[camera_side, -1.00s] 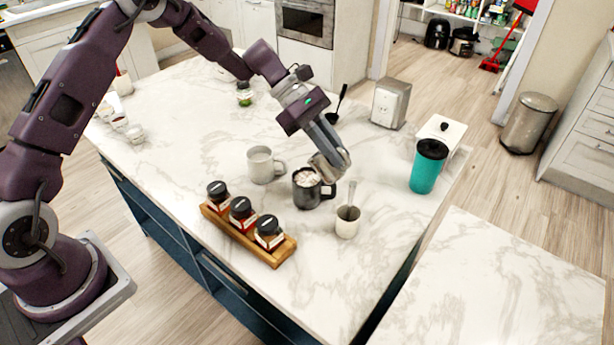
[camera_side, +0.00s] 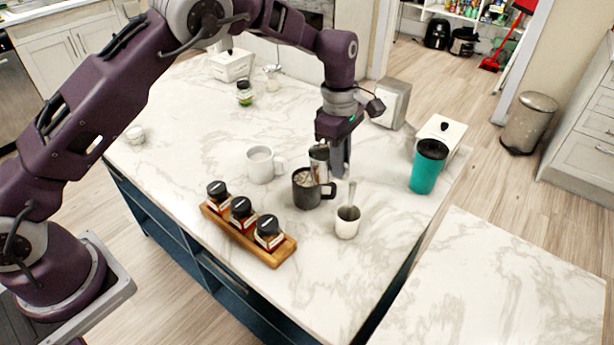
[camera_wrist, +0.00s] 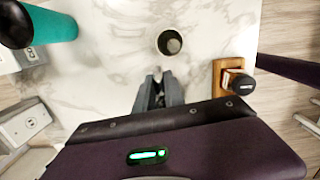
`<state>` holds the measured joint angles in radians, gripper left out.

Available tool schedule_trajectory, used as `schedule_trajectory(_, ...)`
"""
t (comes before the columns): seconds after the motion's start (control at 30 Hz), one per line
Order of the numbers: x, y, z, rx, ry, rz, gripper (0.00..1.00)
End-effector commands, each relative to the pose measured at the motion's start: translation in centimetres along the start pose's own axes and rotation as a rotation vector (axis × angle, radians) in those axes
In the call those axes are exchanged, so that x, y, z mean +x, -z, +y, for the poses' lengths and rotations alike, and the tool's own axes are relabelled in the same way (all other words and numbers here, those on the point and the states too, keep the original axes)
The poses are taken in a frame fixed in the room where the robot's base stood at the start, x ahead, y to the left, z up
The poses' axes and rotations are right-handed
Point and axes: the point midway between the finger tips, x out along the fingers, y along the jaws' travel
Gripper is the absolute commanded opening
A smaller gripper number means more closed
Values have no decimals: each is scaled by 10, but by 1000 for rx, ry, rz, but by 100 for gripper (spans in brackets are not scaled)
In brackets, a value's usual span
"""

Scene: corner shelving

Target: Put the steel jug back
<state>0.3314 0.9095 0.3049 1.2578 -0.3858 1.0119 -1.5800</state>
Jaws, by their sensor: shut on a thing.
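The small steel jug (camera_side: 319,163) is held at my gripper (camera_side: 337,170) in the side view. It looks close to upright, just above and behind the rim of the dark grey mug (camera_side: 306,194). Pale contents show inside the mug. The jug's underside and the exact grip on it are partly hidden. My fingers point down and are shut on the jug. In the wrist view my gripper (camera_wrist: 158,88) is close together, and the jug cannot be made out there.
A white mug (camera_side: 262,165), a white cup with a spoon (camera_side: 347,222), a teal tumbler (camera_side: 428,168) and a wooden rack (camera_side: 277,257) of spice jars stand nearby. A napkin dispenser (camera_side: 392,103) and white box (camera_side: 441,133) stand behind. The counter's front right is clear.

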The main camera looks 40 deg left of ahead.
Motion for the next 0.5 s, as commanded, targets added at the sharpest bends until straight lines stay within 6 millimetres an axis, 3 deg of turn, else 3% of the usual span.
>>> schedule_trajectory(0.2, -21, -2, 0, 1, -2, -2, 0)
schedule_trajectory(0.5, -22, -2, 0, 1, 0, -2, 0)
